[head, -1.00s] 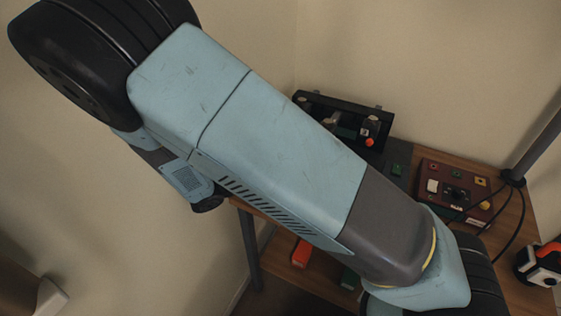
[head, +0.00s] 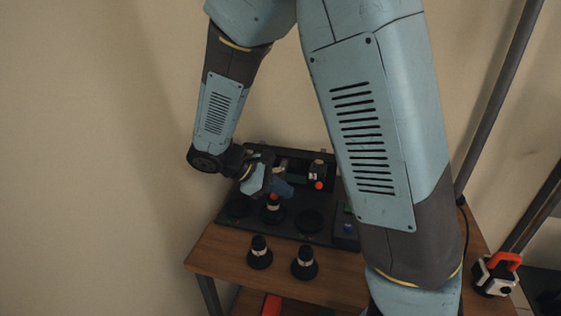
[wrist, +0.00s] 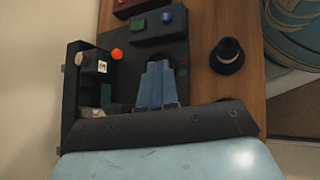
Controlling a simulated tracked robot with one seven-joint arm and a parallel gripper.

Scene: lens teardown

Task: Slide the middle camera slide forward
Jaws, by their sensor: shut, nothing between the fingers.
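A black open-fronted case (head: 328,158) stands at the back of a dark base. In it, a black block with a white label reading 3 (wrist: 102,66) shows in the wrist view, with an orange knob (wrist: 117,54) in front of it. The head view shows this orange knob (head: 319,185) too. The case's middle part is mostly hidden behind my gripper, so I cannot clearly make out the middle camera slide. My gripper (wrist: 158,63) has its blue fingers shut and empty above the dark base, in front of the case. It also shows in the head view (head: 282,187).
Two black lenses (head: 260,254) (head: 304,264) stand on the wooden table's front. An orange-handled device (head: 495,273) is at right. My upper arm hides the table's right side.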

